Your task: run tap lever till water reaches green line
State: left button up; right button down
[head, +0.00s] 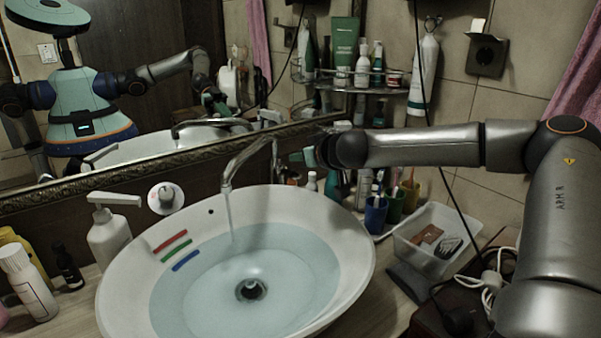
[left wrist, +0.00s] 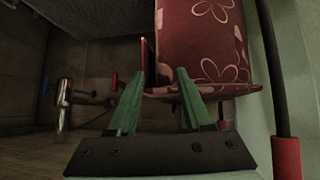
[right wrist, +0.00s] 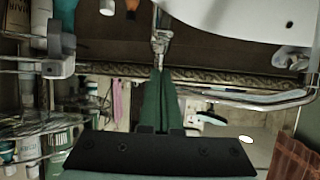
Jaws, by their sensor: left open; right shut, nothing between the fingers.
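The white basin (head: 345,240) holds clear water (head: 300,285) above its drain. A red line (head: 170,240), a green line (head: 178,250) and a blue line (head: 186,261) mark its left wall. The water's edge lies about at the blue line, below the green one. The metal tap (head: 245,160) runs a thin stream (head: 229,212). My right gripper (right wrist: 160,70) is shut and empty, its tips close to the tap's metal lever part (right wrist: 160,42); contact is unclear. In the head view my wrist partly hides it. My left gripper (left wrist: 158,74) is open and empty, outside the head view.
A soap bottle (head: 108,235) and other bottles stand left of the basin. Cups (head: 376,215) and a clear plastic bin (head: 435,240) stand right of it. A mirror (head: 140,70) and a corner shelf (head: 370,88) are behind. A red flowered object (left wrist: 200,45) is before my left gripper.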

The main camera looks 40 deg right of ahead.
jog(key=shift+s+f, duration=0.15)
jog(key=shift+f, duration=0.5)
jog(key=shift+s+f, duration=0.15)
jog(key=shift+f, duration=0.45)
pick_arm(q)
jog(key=shift+w+d+f, duration=0.15)
jog(key=shift+w+f, duration=0.05)
jog(key=shift+w, duration=0.05)
pick_arm(e)
jog(key=shift+f, duration=0.25)
jog(key=shift+s, duration=0.1)
